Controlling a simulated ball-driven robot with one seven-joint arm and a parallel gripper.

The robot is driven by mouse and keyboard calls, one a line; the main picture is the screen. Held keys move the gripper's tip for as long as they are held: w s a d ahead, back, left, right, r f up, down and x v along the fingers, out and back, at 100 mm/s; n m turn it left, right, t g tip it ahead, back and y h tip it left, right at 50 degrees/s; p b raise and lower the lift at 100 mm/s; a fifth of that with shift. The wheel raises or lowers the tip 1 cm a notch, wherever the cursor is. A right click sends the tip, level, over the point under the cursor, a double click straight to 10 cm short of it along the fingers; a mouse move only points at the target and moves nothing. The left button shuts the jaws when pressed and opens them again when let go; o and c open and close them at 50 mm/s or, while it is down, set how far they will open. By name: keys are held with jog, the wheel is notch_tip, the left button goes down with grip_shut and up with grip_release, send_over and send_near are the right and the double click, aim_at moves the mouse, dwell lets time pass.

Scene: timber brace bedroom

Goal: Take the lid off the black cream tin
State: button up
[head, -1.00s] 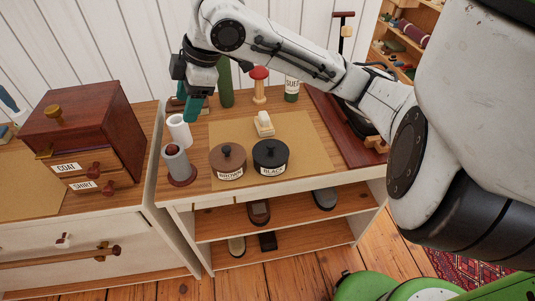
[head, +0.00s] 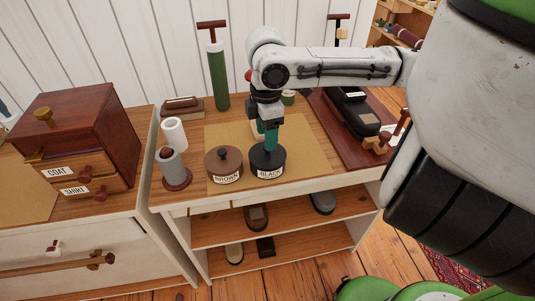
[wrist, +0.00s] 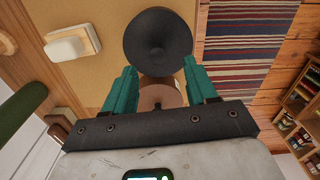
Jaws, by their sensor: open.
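The black cream tin (head: 268,163) stands on the tan mat, with its dark lid on and a knob on top. Its label reads BLACK. My gripper (head: 271,148) points down over it, its teal fingers at about the height of the knob in the head view. In the wrist view, my gripper (wrist: 161,66) is open and empty, and the black tin's round lid (wrist: 158,30) lies just beyond the fingertips. The fingers hide part of the knob in the head view, and I cannot tell whether they touch it.
The brown tin (head: 224,166) stands close on the left, and shows between the fingers in the wrist view (wrist: 158,95). A grey cylinder on a red base (head: 174,170) and a white roll (head: 173,134) stand farther left.

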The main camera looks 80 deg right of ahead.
jog(key=shift+d+f, duration=0.2)
jog(key=shift+f, duration=2.1)
grip_shut()
jog(key=shift+r, duration=0.15)
